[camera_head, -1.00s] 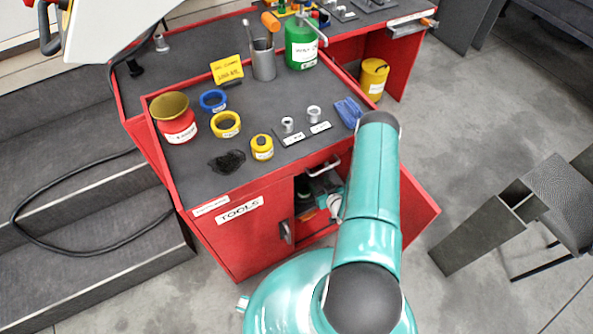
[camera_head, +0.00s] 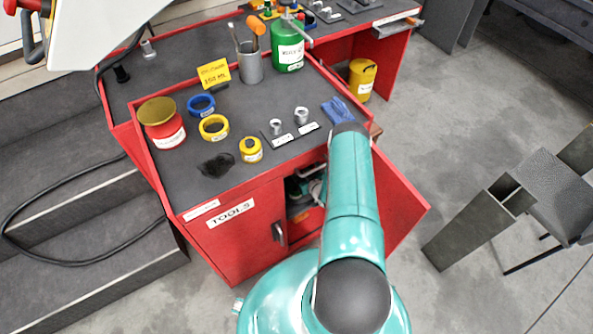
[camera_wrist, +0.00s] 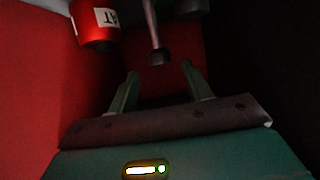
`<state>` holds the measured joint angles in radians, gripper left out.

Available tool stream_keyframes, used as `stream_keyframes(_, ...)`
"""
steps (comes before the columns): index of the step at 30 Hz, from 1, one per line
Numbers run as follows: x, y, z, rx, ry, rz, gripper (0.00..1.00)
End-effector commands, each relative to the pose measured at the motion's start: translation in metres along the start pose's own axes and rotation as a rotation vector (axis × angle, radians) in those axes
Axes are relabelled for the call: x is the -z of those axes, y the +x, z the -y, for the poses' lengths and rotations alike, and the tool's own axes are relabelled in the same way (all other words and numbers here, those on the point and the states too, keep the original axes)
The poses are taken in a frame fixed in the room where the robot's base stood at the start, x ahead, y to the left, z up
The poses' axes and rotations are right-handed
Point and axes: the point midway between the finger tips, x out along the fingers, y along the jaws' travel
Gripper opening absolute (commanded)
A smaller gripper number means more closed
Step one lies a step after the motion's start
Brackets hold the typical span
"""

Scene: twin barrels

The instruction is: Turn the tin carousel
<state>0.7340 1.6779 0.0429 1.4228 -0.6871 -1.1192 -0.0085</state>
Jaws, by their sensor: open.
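In the wrist view my gripper (camera_wrist: 160,88) is open, its two fingers apart with nothing seen between them. It is inside a dark red-walled space. A red tin (camera_wrist: 91,24) with a white label reading "AT" is at the upper left, apart from the fingers. A grey rod with a dark round end (camera_wrist: 157,55) is ahead, near the gap between the fingertips. A dark round shape (camera_wrist: 184,6) is at the top edge. I cannot tell how these parts join into a carousel. In the head view the gripper is hidden behind my teal arm, by the open cabinet (camera_head: 237,250).
The red cabinet door (camera_head: 402,200) stands open to the right of my arm. The worktop (camera_head: 245,185) above holds tape rolls (camera_head: 213,127), a red tin with a brass top (camera_head: 163,122) and a green canister (camera_head: 289,48).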

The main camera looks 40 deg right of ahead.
Motion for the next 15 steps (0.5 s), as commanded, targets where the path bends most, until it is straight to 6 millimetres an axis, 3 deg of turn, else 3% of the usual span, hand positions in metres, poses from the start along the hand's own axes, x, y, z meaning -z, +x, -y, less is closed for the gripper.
stream_keyframes(6, 0.0, 0.03, 0.002, 0.002, -0.001, -0.001, 0.5)
stream_keyframes(15, 0.0, 0.037, 0.001, 0.001, 0.0, 0.0, 0.5)
